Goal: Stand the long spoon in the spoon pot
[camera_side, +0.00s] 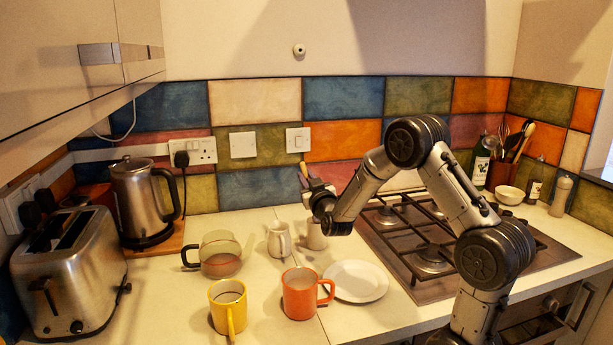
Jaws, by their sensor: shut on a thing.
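My gripper (309,194) is above the middle of the counter, seen from the side and small. It is shut on a thin tan stick that rises from it, which looks like the handle of the long spoon (303,170). The spoon's lower end is hidden or too small to make out. A small pale pot (316,237) stands just below my gripper, partly covered by it. A brown pot (502,175) holding several utensils stands at the back right, behind the hob. I cannot tell for sure which of these is the spoon pot.
A white jug (279,241), a glass pot (220,257), an orange mug (299,294), a yellow mug (228,308) and a white plate (357,281) surround the space below my gripper. The hob (430,262) is right; kettle (143,205) and toaster (68,275) are left.

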